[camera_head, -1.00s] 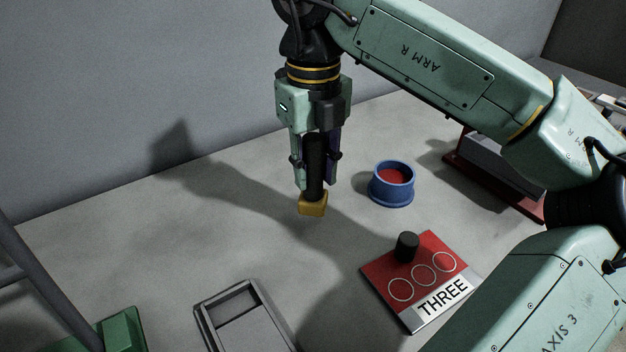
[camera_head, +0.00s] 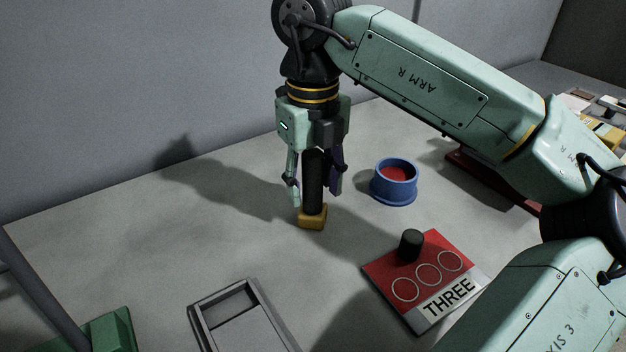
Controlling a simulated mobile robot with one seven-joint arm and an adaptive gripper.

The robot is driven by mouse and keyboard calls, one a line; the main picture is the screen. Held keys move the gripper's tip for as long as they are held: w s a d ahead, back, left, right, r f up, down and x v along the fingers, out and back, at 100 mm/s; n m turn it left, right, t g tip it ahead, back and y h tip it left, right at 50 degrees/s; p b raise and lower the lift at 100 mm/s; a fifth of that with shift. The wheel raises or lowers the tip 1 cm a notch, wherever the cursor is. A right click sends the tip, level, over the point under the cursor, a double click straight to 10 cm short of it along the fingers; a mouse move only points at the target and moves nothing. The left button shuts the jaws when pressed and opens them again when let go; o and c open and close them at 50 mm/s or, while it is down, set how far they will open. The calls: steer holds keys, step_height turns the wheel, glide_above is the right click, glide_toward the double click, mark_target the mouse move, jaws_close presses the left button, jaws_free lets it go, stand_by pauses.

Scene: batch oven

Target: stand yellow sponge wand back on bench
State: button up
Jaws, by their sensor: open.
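The yellow sponge wand (camera_head: 313,185) has a black handle and a yellow sponge block at its lower end. It stands upright, sponge down, on the grey bench (camera_head: 250,245), and the sponge appears to rest on the surface. My gripper (camera_head: 315,195) is around the handle from above, with one finger on each side. The fingers are open, with a gap showing between the left finger and the handle. The top of the handle is hidden up between the fingers.
A blue round pot (camera_head: 394,184) with red inside stands to the right. A red board marked THREE (camera_head: 425,275) carries a black knob-like piece (camera_head: 411,245). A grey open frame (camera_head: 240,318) and a green block (camera_head: 110,332) are at the front left. The bench left of the wand is clear.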

mark_target(313, 153)
step_height(313, 153, up, 10)
steer(key=p, duration=0.7)
steer(key=shift+r, duration=1.2)
